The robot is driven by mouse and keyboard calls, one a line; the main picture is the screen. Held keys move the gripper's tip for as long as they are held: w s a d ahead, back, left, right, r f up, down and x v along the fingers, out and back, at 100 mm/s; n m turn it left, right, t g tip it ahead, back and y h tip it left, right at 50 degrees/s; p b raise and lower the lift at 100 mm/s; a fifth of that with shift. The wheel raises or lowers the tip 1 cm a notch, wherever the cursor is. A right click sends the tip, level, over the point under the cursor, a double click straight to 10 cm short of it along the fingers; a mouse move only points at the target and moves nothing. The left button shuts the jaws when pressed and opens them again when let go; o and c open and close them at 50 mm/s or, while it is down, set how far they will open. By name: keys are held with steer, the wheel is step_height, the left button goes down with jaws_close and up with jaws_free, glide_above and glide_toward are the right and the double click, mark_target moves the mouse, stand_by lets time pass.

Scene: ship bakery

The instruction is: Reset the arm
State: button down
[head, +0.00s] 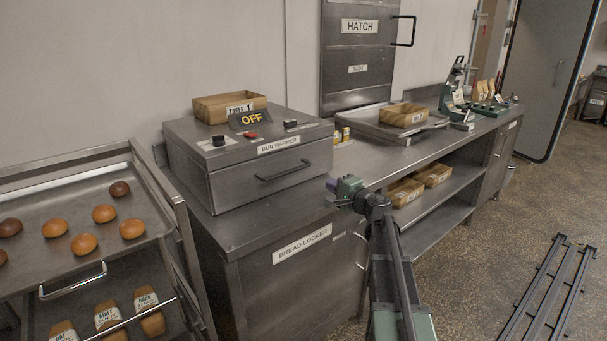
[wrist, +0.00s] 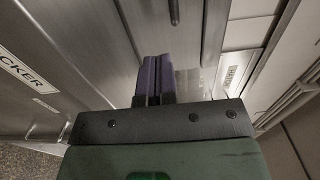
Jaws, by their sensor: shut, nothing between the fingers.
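My gripper (head: 331,184) is at the end of my raised arm, in front of the bun warmer and bread locker in the head view. In the wrist view its two purple fingers (wrist: 153,80) lie side by side, shut and empty. It appears apart from the bun warmer (head: 250,155) and the bread locker (head: 300,265), though the exact gap is hard to tell.
A steel trolley (head: 150,170) with several buns and bread loaves stands at the left. A box marked Table 1 (head: 205,110) sits on the warmer. A counter (head: 400,150) with boxes runs to the right. Floor rails (head: 555,290) lie right, with clear floor around.

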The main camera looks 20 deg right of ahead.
steer(key=shift+a, duration=0.1)
steer(key=s+a+f+n+g+h, duration=0.2)
steer(key=s+a+f+n+g, duration=0.55)
steer(key=s, duration=0.55)
steer(key=s+a+f+n+g+h, duration=0.2)
steer(key=s+a+f+n+g, duration=0.3)
steer(key=s+a+f+g, duration=0.6)
steer(key=s+a+r+n+t+h, duration=0.1)
steer(key=s+a+n+h, duration=0.1)
steer(key=s+a, duration=0.3)
step_height(320, 180, up, 12)
steer(key=p, duration=1.2)
steer(key=shift+w+r, duration=0.2)
steer(key=shift+r, duration=0.05)
steer(key=c, duration=1.8)
jaws_free()
steer(key=shift+d, duration=0.1)
